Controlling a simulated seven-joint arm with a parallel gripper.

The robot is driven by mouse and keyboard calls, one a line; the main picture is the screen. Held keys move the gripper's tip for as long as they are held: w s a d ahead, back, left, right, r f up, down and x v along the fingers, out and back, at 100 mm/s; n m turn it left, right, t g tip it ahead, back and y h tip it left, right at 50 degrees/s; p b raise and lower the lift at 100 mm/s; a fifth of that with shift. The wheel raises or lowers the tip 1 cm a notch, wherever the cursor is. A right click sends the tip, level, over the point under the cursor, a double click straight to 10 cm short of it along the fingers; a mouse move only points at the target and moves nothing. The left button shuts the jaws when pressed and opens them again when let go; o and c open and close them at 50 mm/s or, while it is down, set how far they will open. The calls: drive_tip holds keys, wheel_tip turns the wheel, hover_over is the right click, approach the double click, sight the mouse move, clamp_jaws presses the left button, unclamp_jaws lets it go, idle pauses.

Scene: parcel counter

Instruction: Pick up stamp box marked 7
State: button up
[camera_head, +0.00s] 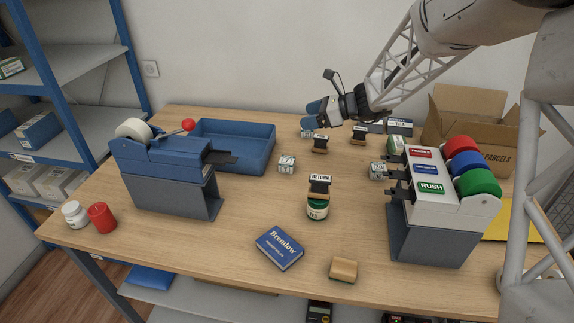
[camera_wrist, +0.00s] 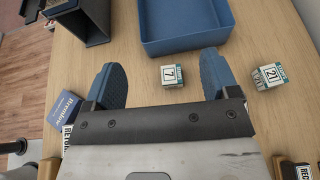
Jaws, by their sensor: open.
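The stamp box marked 7 (camera_wrist: 172,75) is a small white box with a teal band, lying on the counter. It shows in the wrist view between the fingers in the picture and below the blue tray. In the head view the small box in front of the tray (camera_head: 287,164) appears to be the same one, its number too small to read. My gripper (camera_wrist: 162,64) is open and empty, with blue fingers. In the head view my gripper (camera_head: 315,113) is above the counter's back part, up and to the right of that box.
A box marked 21 (camera_wrist: 270,77) lies to the right in the wrist view. The blue tray (camera_head: 262,148), tape dispenser (camera_head: 165,165), stamps (camera_head: 320,144), a green jar (camera_head: 317,209) and a label dispenser (camera_head: 440,200) stand around.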

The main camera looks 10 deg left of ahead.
approach(286, 159)
drive_tip(key=shift+x, duration=0.95)
drive_tip(key=shift+s+f, duration=0.1)
drive_tip(key=shift+s, duration=0.05)
drive_tip(key=shift+x, duration=1.25)
drive_tip(key=shift+a, duration=0.1)
drive_tip(key=shift+x, duration=2.55)
drive_tip(key=c, duration=1)
